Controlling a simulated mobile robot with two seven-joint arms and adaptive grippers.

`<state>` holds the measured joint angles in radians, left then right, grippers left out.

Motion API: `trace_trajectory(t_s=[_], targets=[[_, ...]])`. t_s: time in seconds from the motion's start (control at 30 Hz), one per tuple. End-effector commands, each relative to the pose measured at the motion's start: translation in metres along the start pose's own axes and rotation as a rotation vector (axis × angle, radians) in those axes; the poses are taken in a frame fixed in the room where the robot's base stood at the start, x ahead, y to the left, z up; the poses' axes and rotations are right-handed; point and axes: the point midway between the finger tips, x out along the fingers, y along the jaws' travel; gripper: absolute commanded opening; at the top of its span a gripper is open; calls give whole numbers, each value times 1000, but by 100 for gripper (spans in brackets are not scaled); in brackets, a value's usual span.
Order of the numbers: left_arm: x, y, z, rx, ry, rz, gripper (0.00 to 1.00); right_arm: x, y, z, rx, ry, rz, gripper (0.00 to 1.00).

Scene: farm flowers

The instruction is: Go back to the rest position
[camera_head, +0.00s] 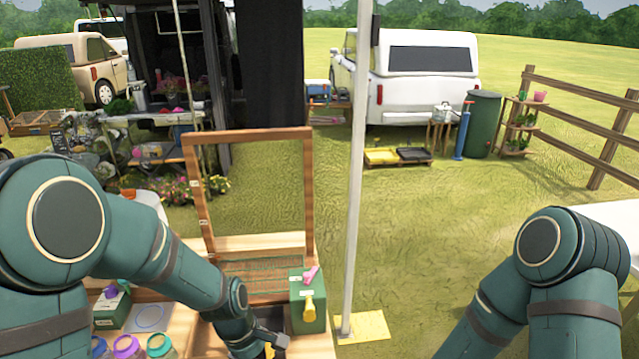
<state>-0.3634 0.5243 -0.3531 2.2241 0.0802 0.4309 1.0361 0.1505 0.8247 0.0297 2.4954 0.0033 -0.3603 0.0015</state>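My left arm comes in from the left and reaches down over the wooden table (190,325). Its gripper (268,345) is at the bottom edge, mostly cut off, left of a green box (309,305). A small yellow piece shows beside the gripper; I cannot tell whether it is held. The green box has a pink and a yellow handle-like part on it. My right arm stands at the right and bends down out of the picture, so its gripper is not seen.
An upright wooden frame (198,190) stands behind the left forearm. A white pole (357,180) rises right of the green box. Several jars (128,347) and another green box (110,308) stand at lower left. Grass lies open between pole and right arm.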

Motion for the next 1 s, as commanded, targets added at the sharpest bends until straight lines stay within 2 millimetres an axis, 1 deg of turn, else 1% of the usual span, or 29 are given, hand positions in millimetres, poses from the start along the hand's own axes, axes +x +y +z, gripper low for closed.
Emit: trace_trajectory(t_s=[0.03, 0.17, 0.2, 0.3, 0.4, 0.5, 0.6, 0.83, 0.87, 0.9, 0.93, 1.0], targets=[[30, -10, -4, 64, 0, -1, 0, 12, 4, 1, -1, 0, 1, 65], [92, -30, -7, 290, 8, 33, 0, 32, 11, 5, -1, -3, 3, 65], [112, -38, -7, 366, 9, 47, 0, 39, 14, 7, -1, -5, 4, 65], [157, -56, -2, 557, 17, 92, 0, 56, 20, 10, -1, -9, 7, 65], [187, -69, 5, 712, 32, 139, 0, 68, 24, 13, -1, -11, 9, 65], [205, -76, 12, 820, 49, 178, 0, 76, 27, 14, -2, -12, 10, 65], [212, -79, 16, 881, 64, 201, 0, 79, 28, 15, -2, -12, 11, 65], [212, -79, 17, 908, 73, 210, 0, 78, 27, 15, -3, -12, 11, 65], [212, -79, 17, 907, 73, 210, 0, 78, 27, 15, -3, -12, 11, 62], [212, -79, 17, 907, 72, 210, 0, 78, 27, 15, -3, -12, 11, 48], [212, -79, 17, 907, 72, 210, 0, 78, 27, 15, -3, -12, 11, 46], [212, -79, 17, 906, 72, 210, 0, 78, 27, 15, -3, -12, 11, 46]])
